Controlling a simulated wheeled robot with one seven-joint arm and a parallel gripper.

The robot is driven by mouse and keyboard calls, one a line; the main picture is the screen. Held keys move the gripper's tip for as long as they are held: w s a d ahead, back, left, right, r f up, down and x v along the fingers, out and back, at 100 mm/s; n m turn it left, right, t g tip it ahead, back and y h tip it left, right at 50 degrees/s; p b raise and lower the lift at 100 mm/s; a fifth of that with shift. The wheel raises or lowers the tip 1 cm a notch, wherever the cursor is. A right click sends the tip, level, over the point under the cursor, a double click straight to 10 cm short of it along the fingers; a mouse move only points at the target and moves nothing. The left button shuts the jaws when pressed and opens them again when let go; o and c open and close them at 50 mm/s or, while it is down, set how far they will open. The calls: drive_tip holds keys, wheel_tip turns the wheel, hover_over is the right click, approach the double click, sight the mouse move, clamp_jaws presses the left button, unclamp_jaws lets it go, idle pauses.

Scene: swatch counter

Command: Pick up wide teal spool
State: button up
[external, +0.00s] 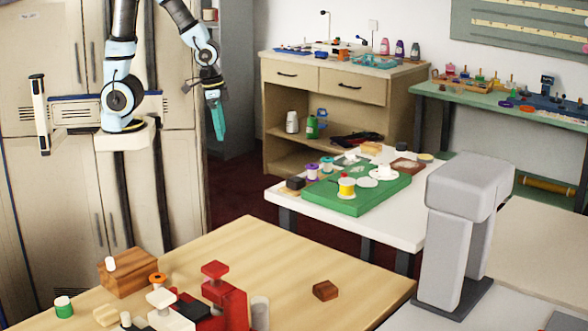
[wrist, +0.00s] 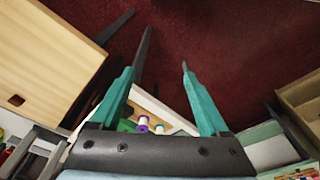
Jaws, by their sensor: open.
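A small spool with teal ends (external: 327,164) stands upright by the green board on the white table in the external view. It looks like the teal spool, but its width is hard to judge. It seems to show in the wrist view (wrist: 159,129), small, low between the fingers. A purple-ended spool (external: 312,170) stands beside it, also in the wrist view (wrist: 142,124). My gripper (external: 217,122) hangs pointing down, left of and well away from the white table. In the wrist view its teal fingers (wrist: 157,67) are apart with nothing between their tips.
A yellow spool (external: 347,188) and white discs are on the green board (external: 345,207). Dark red floor lies below my gripper.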

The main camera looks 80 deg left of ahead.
drive_tip(key=shift+o, duration=0.2)
drive_tip(key=m+g+b, duration=0.2)
drive_tip(key=b, duration=0.4)
approach(327, 159)
drive_tip(key=shift+a+p, duration=0.2)
drive_tip(key=shift+p, duration=0.1)
drive_tip(key=shift+f, duration=0.45)
wheel_tip(327, 159, down, 10)
drive_tip(key=p, duration=0.3)
drive_tip(key=shift+d+r, duration=0.1)
drive_tip(key=shift+r, duration=0.05)
drive_tip(key=shift+c, duration=0.2)
clamp_jaws()
